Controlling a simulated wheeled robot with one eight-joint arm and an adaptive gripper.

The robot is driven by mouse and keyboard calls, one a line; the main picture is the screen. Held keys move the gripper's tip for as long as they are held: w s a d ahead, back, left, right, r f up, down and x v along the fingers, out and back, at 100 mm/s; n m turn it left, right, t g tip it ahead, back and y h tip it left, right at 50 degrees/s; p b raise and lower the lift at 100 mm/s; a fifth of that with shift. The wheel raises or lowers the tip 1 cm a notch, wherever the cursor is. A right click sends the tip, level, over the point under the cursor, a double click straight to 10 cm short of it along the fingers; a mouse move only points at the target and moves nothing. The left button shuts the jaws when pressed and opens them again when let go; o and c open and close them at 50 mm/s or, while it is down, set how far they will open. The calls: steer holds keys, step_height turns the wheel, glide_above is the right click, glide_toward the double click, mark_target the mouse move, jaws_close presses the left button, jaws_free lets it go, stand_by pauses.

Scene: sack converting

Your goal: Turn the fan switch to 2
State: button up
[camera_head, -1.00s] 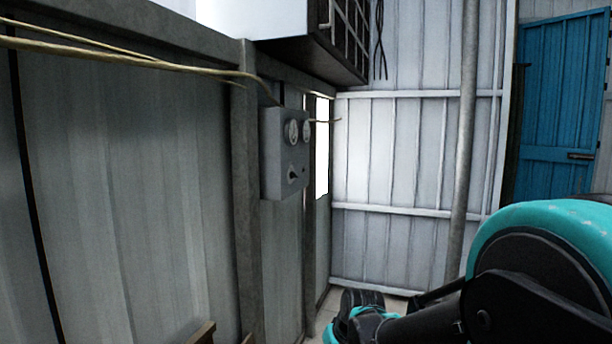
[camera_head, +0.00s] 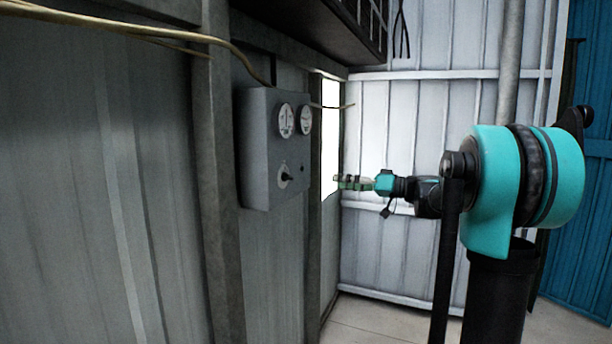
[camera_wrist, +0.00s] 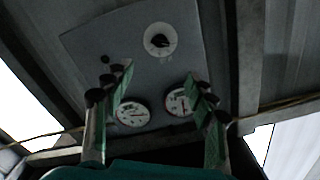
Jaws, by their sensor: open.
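The fan switch (camera_head: 287,178) is a dark rotary knob on the front of a grey control box (camera_head: 262,150) on the left wall. In the wrist view the knob (camera_wrist: 160,41) sits on a pale round dial, above and between my fingers. I cannot read the numbers on the dial. My gripper (camera_head: 342,182) is to the right of the box, apart from the knob and pointing toward the wall. In the wrist view my gripper (camera_wrist: 162,88) has its two fingers spread wide with nothing between them.
Two round gauges (camera_head: 286,121) sit above the knob on the box. A yellowish cable (camera_head: 150,33) runs along the wall to the box. A dark grille unit (camera_head: 330,25) hangs overhead. A bright opening (camera_head: 330,135) lies right of the box. The floor (camera_head: 380,322) below is clear.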

mark_target(287, 177)
steer(key=x, duration=1.7)
steer(key=shift+a, duration=0.15)
steer(key=shift+w, duration=0.1)
steer(key=c, duration=1.2)
steer(key=shift+o, duration=0.2)
